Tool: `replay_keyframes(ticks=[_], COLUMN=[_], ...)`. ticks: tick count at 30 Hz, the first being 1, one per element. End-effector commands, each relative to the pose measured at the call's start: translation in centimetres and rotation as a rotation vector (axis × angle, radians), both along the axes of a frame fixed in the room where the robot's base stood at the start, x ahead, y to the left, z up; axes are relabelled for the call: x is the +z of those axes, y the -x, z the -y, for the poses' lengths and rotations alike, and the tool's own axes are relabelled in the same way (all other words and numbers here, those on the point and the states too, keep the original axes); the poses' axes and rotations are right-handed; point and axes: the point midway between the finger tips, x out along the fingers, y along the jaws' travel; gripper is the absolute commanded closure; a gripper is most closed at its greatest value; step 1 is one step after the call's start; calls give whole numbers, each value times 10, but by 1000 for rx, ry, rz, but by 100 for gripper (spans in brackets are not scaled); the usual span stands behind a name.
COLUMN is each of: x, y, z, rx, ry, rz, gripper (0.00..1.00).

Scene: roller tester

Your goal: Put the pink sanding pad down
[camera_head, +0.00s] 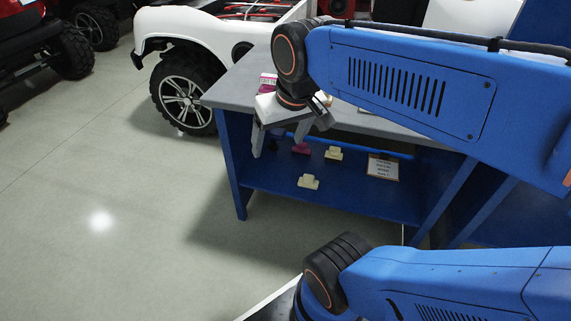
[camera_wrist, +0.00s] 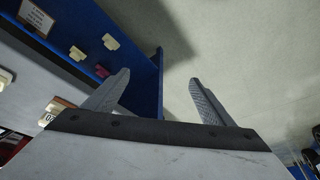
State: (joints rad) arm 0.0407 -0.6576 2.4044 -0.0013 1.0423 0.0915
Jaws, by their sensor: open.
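The pink sanding pad (camera_head: 301,148) lies on the blue lower shelf (camera_head: 262,180) of the grey-topped bench, partly hidden behind my gripper in the head view. It also shows in the wrist view (camera_wrist: 102,71), just left of the left fingertip. My gripper (camera_head: 278,148) hangs at the bench's front edge, fingers pointing down. Its fingers are spread in the wrist view (camera_wrist: 160,78), with nothing between them. The pad appears apart from the fingers.
Two cream pads (camera_head: 334,153) (camera_head: 308,181) and a printed sign (camera_head: 383,167) are on the shelf. A pink-and-white item (camera_head: 268,82) stands on the grey benchtop (camera_head: 235,88). A white vehicle (camera_head: 190,40) is behind. The floor (camera_head: 100,200) at left is clear.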

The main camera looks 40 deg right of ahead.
Motion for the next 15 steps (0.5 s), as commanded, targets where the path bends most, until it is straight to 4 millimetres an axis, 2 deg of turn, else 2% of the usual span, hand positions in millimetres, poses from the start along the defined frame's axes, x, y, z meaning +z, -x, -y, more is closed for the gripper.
replay_keyframes(ticks=[1, 3, 6, 15], x=[-10, -22, -34, -42], y=[12, 23, 34, 40], z=[-4, -7, -10, -11], rx=[32, 69, 105, 130], ry=[8, 18, 29, 36], rz=[17, 33, 49, 61], gripper=[23, 23, 23, 23])
